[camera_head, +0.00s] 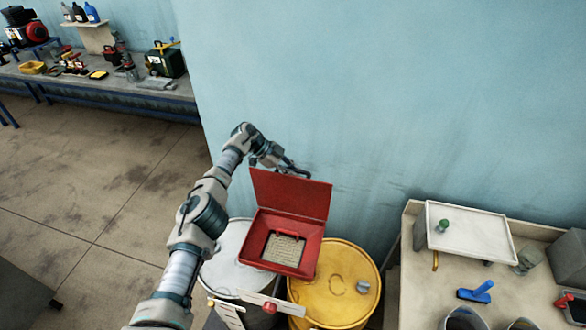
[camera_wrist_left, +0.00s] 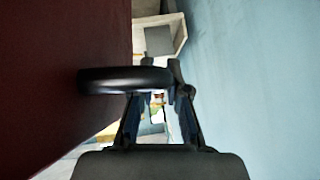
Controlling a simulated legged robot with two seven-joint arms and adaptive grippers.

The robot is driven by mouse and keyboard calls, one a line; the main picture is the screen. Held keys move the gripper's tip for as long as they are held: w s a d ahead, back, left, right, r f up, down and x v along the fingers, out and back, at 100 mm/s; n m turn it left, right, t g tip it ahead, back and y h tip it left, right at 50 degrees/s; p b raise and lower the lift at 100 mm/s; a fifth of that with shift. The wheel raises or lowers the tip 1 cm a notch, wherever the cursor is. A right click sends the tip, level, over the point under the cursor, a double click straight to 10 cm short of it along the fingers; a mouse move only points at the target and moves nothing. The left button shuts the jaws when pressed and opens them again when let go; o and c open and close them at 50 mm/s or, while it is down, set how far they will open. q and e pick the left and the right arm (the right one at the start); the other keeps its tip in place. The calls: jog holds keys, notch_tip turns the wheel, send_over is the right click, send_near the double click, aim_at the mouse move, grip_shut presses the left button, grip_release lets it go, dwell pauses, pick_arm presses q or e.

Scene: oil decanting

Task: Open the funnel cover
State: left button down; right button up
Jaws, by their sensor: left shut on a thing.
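The red funnel (camera_head: 262,240) sits on top of the drums, with a mesh grate (camera_head: 283,249) inside its square mouth. Its red cover (camera_head: 290,195) stands raised, roughly upright, at the back edge of the funnel. My left gripper (camera_head: 297,171) is behind the cover's upper edge, partly hidden by it. In the left wrist view the cover (camera_wrist_left: 60,70) is a dark red face at left, and a black rounded handle (camera_wrist_left: 115,80) reaches from it to between the fingers of my left gripper (camera_wrist_left: 158,92), which is shut on it. My right gripper is in neither view.
A yellow drum (camera_head: 345,285) and a white drum (camera_head: 225,273) stand under the funnel. The blue wall (camera_head: 400,90) is close behind the gripper. A table (camera_head: 420,290) with a white tray (camera_head: 470,232) is at right. A workbench (camera_head: 120,80) stands far left.

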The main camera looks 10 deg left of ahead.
pick_arm(q)
jog(key=c, duration=1.2)
grip_release()
jog(key=shift+o, duration=0.2)
jog(key=v, duration=0.6)
jog(key=shift+w, duration=0.15)
jog(key=shift+a+r, duration=0.4)
jog(key=shift+a, duration=0.25)
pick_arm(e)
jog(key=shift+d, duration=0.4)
pick_arm(q)
jog(key=shift+d, duration=0.1)
